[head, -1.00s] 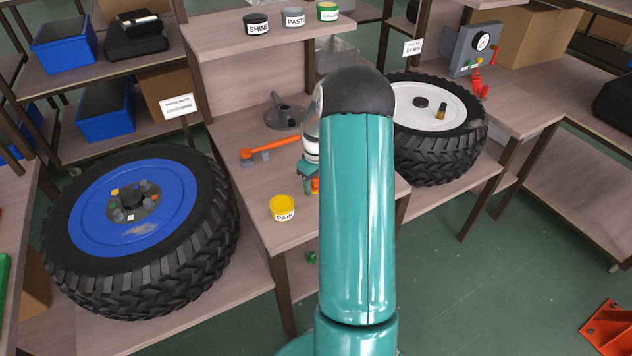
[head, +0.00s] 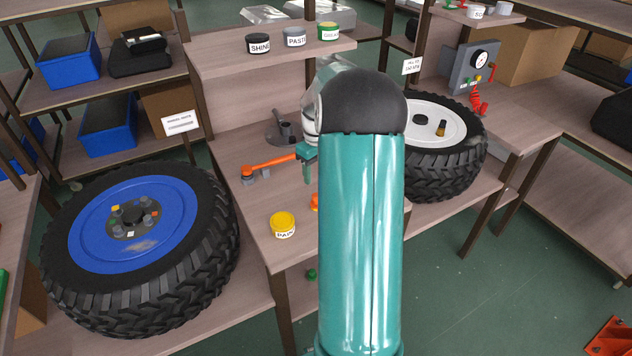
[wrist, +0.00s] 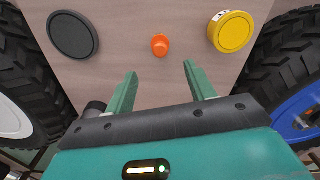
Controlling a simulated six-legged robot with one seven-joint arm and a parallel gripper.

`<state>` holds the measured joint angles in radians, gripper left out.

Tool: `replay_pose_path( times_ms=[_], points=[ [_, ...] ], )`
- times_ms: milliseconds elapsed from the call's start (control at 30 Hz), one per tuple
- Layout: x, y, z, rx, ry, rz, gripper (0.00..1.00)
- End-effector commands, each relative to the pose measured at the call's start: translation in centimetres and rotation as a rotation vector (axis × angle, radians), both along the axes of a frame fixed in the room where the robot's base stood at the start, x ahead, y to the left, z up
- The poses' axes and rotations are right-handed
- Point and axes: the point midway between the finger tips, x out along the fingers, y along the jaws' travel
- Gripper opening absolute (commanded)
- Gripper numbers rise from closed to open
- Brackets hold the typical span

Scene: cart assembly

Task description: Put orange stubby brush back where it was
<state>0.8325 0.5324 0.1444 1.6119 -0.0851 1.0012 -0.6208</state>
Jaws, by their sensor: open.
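The orange stubby brush (wrist: 160,44) stands on the workbench in the wrist view, seen from above as a small orange knob. In the head view only an orange sliver (head: 314,203) shows at the left edge of my arm; the rest is hidden. My gripper (wrist: 158,70) is open and empty, with its teal fingers apart. The brush lies beyond the fingertips, between their lines, with a gap of bench showing. In the head view one teal finger (head: 307,163) shows above the bench, behind the brush.
A yellow PAIN-labelled tin (head: 283,225) and a black round tin (wrist: 72,35) flank the brush. An orange-handled tool (head: 268,163) lies behind. A blue-rimmed wheel (head: 175,215) stands left, a white-rimmed wheel (head: 425,120) right. A shelf with several tins is above the bench.

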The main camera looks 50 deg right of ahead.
Motion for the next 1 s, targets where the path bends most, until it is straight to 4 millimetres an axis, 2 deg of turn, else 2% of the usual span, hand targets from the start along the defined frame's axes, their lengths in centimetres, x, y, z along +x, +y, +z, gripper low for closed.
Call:
replay_pose_path(
  times_ms=[233, 367, 467, 500, 667, 800, 1000],
  points=[
    [0.1, 0.3, 0.8, -0.002, -0.002, 0.002, 0.54],
    [0.6, 2.8, 3.0, -0.025, -0.018, 0.012, 0.54],
    [1.0, 6.7, 6.0, -0.055, -0.045, 0.022, 0.54],
    [1.0, 8.5, 7.3, -0.068, -0.058, 0.025, 0.54],
    [-0.2, 15.7, 11.8, -0.106, -0.123, 0.032, 0.54],
    [-2.3, 21.6, 14.7, -0.124, -0.188, 0.036, 0.54],
    [-6.7, 28.9, 17.3, -0.121, -0.291, 0.040, 0.54]
  ],
)
